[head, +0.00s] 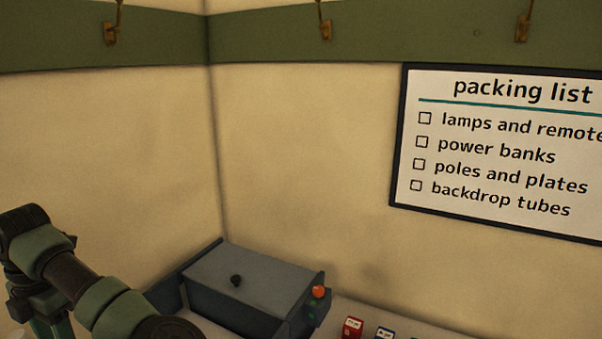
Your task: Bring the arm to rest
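One of my arms, with green and black links, shows at the lower left of the head view. It is bent, and its lower parts run out of the bottom of the picture. I cannot make out any gripper fingers on it. Neither my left gripper nor my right gripper can be seen in this view.
A packing list board (500,150) and brass hooks (325,28) are on the walls.

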